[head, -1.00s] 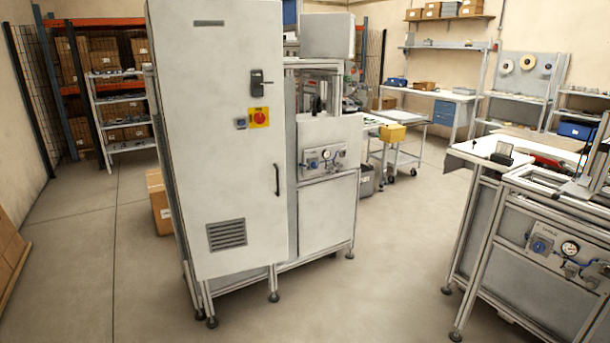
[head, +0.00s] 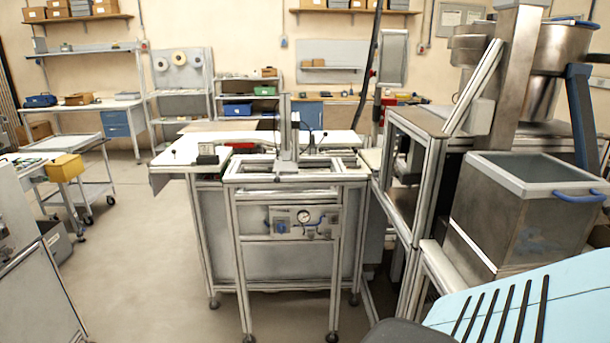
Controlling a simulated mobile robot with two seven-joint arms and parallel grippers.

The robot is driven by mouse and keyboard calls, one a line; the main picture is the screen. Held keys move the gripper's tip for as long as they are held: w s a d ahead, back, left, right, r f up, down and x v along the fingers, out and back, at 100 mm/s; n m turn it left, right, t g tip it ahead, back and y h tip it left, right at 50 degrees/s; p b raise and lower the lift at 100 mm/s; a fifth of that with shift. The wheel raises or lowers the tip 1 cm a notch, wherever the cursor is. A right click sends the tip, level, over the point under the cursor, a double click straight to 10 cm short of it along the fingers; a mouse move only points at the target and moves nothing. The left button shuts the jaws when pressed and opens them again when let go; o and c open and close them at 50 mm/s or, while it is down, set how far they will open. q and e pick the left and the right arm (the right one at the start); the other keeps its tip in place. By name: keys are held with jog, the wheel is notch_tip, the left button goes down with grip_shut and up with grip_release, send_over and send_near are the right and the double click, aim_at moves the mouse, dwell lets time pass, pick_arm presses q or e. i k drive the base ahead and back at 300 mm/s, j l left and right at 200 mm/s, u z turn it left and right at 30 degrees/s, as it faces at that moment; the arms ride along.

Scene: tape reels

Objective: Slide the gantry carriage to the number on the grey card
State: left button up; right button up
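A workstation with a white top (head: 240,137) and an aluminium frame stands in the middle of the view. An upright grey post (head: 286,128) rises from the framed opening at its front, perhaps part of the gantry; I cannot make out the carriage or any numbers. A small dark block with a pale face (head: 207,154) stands on the left of the top; I cannot tell whether it is the grey card. Neither of my grippers is in view.
A gauge panel (head: 304,220) sits on the workstation's front. A framed machine with a steel bin (head: 520,205) stands close on the right. A cart with a yellow bin (head: 66,167) stands at the left. The floor (head: 140,240) left of the workstation is clear.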

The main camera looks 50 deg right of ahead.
aim_at(287, 162)
jog(key=i+l+z, duration=0.1)
jog(key=i+z, duration=0.45)
jog(key=z, duration=0.25)
jog(key=i+z, duration=0.4)
jog(key=i+l+z, duration=0.15)
jog(key=z, duration=0.25)
jog(key=i+z, duration=0.55)
jog(key=z, duration=0.25)
jog(key=i+l+u, duration=0.15)
jog(key=u, duration=1.25)
